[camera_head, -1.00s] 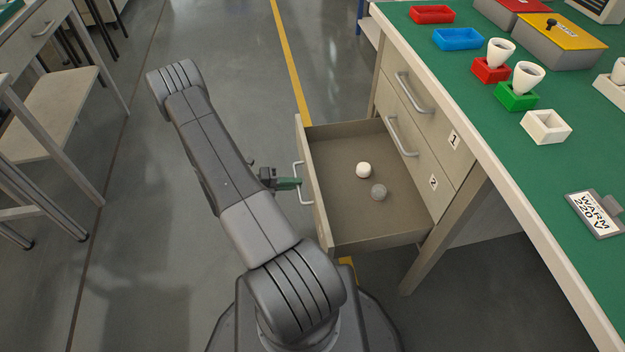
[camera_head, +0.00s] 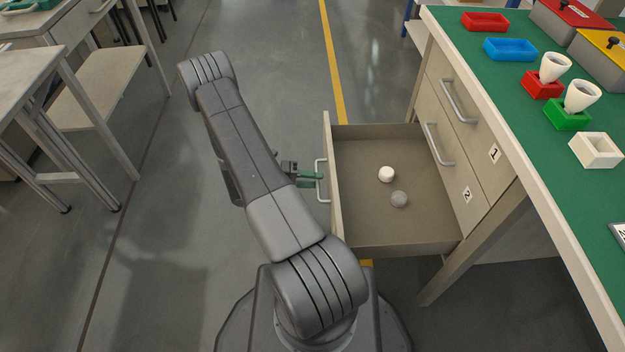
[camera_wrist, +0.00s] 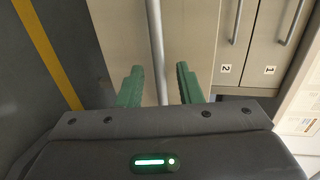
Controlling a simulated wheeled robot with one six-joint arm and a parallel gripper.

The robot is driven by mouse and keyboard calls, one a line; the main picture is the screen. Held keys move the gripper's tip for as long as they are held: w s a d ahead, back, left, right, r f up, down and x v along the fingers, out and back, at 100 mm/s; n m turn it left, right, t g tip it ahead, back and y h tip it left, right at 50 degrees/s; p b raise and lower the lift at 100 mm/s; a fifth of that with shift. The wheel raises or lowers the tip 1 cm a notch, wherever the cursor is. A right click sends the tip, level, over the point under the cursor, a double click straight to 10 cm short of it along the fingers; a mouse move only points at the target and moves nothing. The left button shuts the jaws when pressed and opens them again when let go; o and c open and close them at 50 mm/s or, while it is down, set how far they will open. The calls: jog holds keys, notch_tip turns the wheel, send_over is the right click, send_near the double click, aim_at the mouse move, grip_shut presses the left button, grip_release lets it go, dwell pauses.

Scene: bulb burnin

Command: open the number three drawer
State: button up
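The lowest drawer (camera_head: 400,238), below drawers marked 1 and 2, stands well out of the cabinet; its front faces away from the head camera and no number shows. Its bar handle (camera_head: 318,181) also shows in the wrist view (camera_wrist: 155,30). My gripper (camera_head: 312,178) is at this handle. In the wrist view its green fingers (camera_wrist: 160,80) stand apart, one on each side of the bar, with a visible gap on both sides.
Drawers 1 (camera_head: 458,105) and 2 (camera_head: 438,148) are shut. The green-topped bench (camera_head: 520,100) holds coloured trays, white cups and boxes at the right. Other tables (camera_head: 100,85) stand at the left. The floor between is clear.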

jog(key=p+v, duration=0.2)
jog(key=v, duration=1.1)
jog(key=shift+a, duration=0.4)
jog(key=shift+r, duration=0.1)
jog(key=b+x, duration=0.2)
jog(key=x, duration=1.2)
